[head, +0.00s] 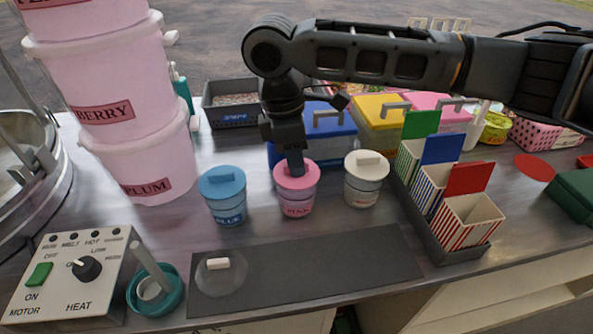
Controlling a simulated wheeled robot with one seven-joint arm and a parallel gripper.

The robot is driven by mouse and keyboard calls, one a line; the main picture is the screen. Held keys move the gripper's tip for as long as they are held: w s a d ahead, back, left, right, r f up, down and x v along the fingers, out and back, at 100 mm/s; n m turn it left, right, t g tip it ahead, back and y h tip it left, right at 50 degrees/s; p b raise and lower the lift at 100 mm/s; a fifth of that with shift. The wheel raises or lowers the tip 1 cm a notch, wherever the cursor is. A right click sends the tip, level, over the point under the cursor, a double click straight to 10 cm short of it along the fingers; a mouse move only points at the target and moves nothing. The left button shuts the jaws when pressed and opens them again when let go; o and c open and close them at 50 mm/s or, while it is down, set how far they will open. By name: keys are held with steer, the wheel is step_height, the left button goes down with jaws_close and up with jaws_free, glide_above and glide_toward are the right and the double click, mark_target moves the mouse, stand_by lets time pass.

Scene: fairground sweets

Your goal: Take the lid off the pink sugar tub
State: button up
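The pink sugar tub (297,203) stands upright on the metal counter, between a blue tub and a white tub. Its pink lid (283,180) is seated on top. My gripper (296,172) points straight down over the middle of this lid, with its fingertips at the lid's top. The fingers hide the place where the other tubs' lids carry a bar handle. I cannot tell whether the fingers are open or closed on a handle.
The blue tub (226,200) and white tub (364,182) stand close on either side. In front lies a dark mat (330,265) with a clear round lid (219,280) on it. Striped boxes in a rack (440,246) are at right; stacked pink buckets (145,160) rise at left.

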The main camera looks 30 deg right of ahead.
jaws_close()
steer(key=shift+r, duration=0.1)
